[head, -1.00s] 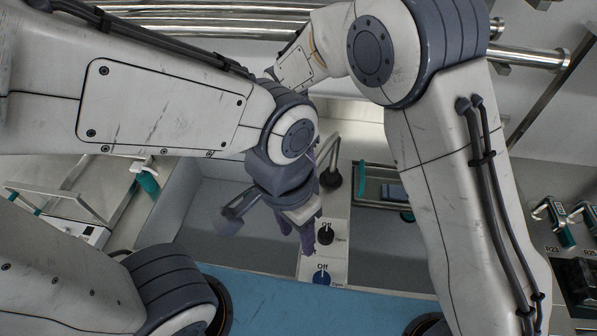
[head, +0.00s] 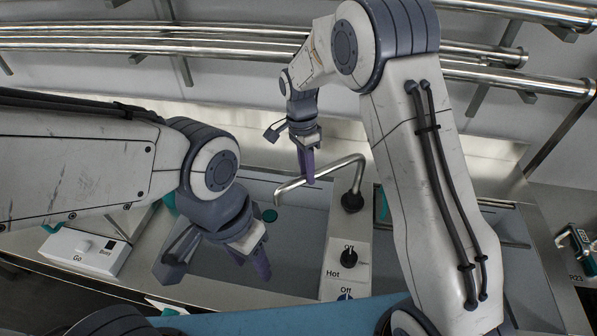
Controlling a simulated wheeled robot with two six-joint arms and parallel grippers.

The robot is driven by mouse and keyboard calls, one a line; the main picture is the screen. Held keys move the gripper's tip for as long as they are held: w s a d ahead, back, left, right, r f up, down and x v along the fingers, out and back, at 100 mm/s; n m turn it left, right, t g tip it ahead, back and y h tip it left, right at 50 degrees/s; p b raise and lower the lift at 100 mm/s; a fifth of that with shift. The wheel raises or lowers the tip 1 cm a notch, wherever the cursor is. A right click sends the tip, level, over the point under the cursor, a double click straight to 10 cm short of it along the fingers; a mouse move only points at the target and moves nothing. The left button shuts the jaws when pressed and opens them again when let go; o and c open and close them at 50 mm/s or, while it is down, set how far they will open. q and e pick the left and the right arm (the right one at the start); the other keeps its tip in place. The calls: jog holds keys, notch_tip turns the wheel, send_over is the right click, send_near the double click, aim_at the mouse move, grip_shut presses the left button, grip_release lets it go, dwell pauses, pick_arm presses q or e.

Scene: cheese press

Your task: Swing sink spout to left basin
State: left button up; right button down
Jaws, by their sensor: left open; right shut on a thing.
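The silver sink spout (head: 322,177) rises from its dark base (head: 352,201) on the divider between the basins and reaches left, its tip over the left basin (head: 317,222). My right gripper (head: 308,178) has its purple fingers at the middle of the spout and is shut on it. My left gripper (head: 263,272) is open and empty, over the left basin, nearer to me than the spout. My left forearm and wrist hide part of the left basin. My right arm hides part of the right basin (head: 513,228).
A Hot knob (head: 348,258) and another knob below it sit on the divider panel. Metal pipes (head: 150,45) run along the back wall. A small valve (head: 575,240) is at far right.

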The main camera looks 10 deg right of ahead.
jog(key=shift+w+r, duration=0.1)
jog(key=shift+w, duration=0.2)
jog(key=c, duration=0.7)
grip_release()
jog(key=shift+o, duration=0.2)
jog(key=shift+s, duration=0.1)
jog(key=shift+r, duration=0.2)
jog(key=d+b+v, duration=0.1)
jog(key=b+v, duration=0.1)
jog(key=v, duration=0.8)
jog(key=shift+a, duration=0.45)
